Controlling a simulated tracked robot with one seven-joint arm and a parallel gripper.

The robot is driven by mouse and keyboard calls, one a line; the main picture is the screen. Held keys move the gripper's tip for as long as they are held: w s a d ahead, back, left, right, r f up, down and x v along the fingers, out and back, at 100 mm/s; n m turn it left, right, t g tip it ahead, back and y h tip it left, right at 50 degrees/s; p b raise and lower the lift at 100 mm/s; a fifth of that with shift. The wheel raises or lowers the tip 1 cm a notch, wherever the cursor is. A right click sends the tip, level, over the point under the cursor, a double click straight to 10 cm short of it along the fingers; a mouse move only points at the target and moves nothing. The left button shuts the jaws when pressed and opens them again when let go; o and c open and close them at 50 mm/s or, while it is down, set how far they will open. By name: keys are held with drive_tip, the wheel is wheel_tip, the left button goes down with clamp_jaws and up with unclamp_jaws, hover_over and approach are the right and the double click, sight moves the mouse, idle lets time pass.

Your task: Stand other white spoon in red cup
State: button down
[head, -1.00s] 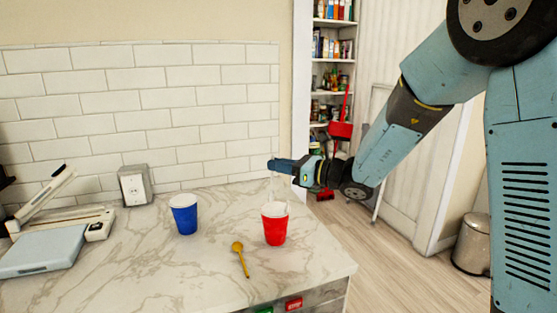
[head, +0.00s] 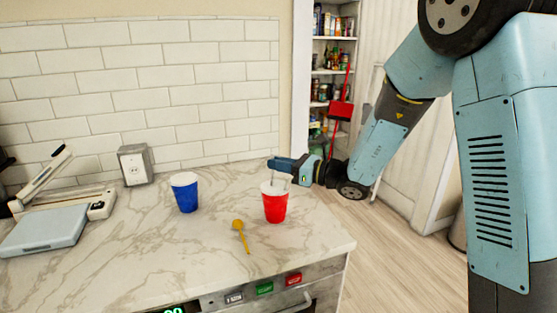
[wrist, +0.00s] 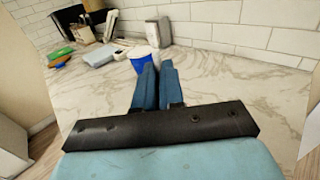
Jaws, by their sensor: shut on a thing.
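The red cup (head: 275,206) stands upright on the marble counter near its right end. My gripper (head: 279,164) is just above the cup's rim, its fingers pointing left. It is shut on a thin white spoon (head: 279,180), which hangs upright with its lower part at or inside the cup mouth. The cup wall hides its lower end. In the wrist view my gripper's fingers (wrist: 156,78) are close together; the spoon and red cup cannot be made out there. I cannot tell whether a second white spoon is in the cup.
A blue cup (head: 186,193) stands left of the red cup, and it also shows in the wrist view (wrist: 141,60). A yellow spoon (head: 241,236) lies in front. The counter's right edge is near.

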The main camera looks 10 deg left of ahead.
drive_tip(key=shift+f, duration=0.2)
drive_tip(key=c, duration=1.2)
unclamp_jaws()
drive_tip(key=shift+o, duration=0.2)
drive_tip(key=shift+d, duration=0.1)
drive_tip(key=v, duration=1.3)
drive_tip(key=shift+s+d, duration=0.15)
drive_tip(key=shift+d, duration=0.1)
